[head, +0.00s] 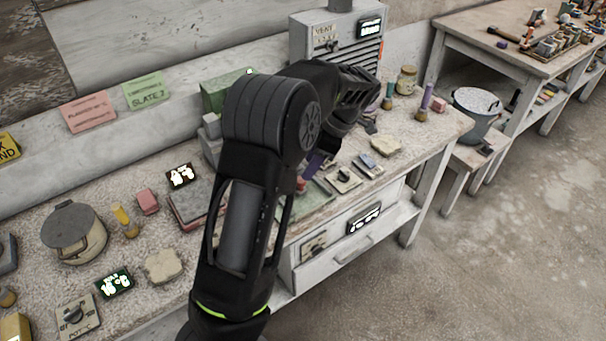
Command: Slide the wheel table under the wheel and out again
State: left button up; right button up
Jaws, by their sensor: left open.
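My left arm rises from the bottom middle across the bench and bends over at the top. Its gripper (322,157) points down over the right part of the bench, partly hidden behind my own arm; it is open. A purple piece and a small red piece (302,185) show close by it. Whether the gripper touches either cannot be told. I cannot make out the wheel or the wheel table for sure; my arm covers the middle of the bench. A grey block-like part (211,132) and a green box (216,94) show just left of the arm. My right gripper is out of view.
A grey vented cabinet (312,41) stands at the back. A lidded pot (74,232), a beige sponge-like block (163,266) and a pink block (147,201) lie left. Small switch plates (343,179) lie right of the gripper. A grey bucket (476,112) stands beyond the bench; the floor at right is clear.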

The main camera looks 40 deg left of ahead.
pick_arm(q)
jog(key=p+x, duration=0.1)
jog(key=x, duration=0.4)
jog(key=shift+a+f, duration=0.15)
jog(key=shift+f, duration=0.2)
jog(key=shift+s, duration=0.1)
jog(key=shift+c, duration=0.5)
grip_shut()
dwell(0.5)
